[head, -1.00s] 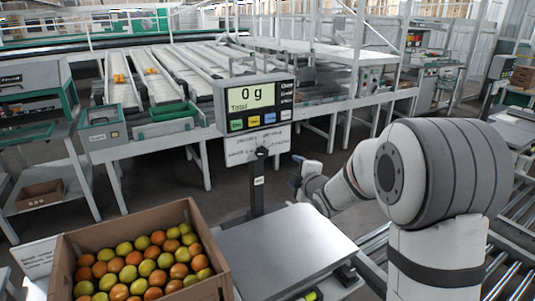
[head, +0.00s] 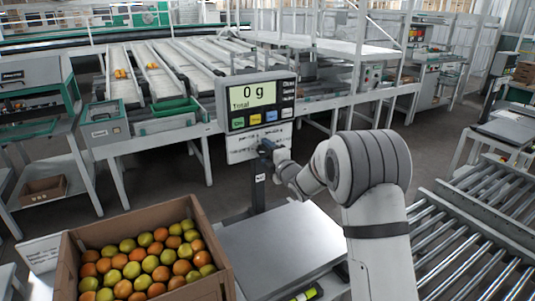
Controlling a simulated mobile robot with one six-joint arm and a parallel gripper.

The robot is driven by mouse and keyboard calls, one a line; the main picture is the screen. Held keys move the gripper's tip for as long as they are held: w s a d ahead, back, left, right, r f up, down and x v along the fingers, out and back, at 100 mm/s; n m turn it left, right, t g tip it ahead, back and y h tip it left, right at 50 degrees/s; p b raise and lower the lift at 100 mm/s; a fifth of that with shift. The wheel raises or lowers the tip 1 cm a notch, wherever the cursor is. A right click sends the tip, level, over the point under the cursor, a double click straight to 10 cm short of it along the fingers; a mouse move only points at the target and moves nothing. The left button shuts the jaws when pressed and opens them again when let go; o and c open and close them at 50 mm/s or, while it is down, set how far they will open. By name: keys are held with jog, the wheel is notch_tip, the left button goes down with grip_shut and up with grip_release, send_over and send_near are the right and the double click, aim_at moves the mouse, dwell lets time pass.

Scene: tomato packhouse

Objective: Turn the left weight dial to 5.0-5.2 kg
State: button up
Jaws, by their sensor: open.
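A white label plate (head: 243,148) with small print hangs below the display. My gripper (head: 265,148) is just under the display, in front of the plate's right part and the top of the dark post. It is open, with nothing visible between its fingers; whether it touches the plate or post I cannot tell.
The bare metal scale platform (head: 275,245) lies below my arm. A cardboard box (head: 215,262) of red and green tomatoes stands at its left. Sorting lanes (head: 165,70) are behind, and a roller conveyor (head: 450,255) is at the right.

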jog(key=shift+c, duration=0.4)
jog(key=c, duration=0.7)
jog(key=shift+d, duration=0.15)
jog(key=shift+c, duration=0.8)
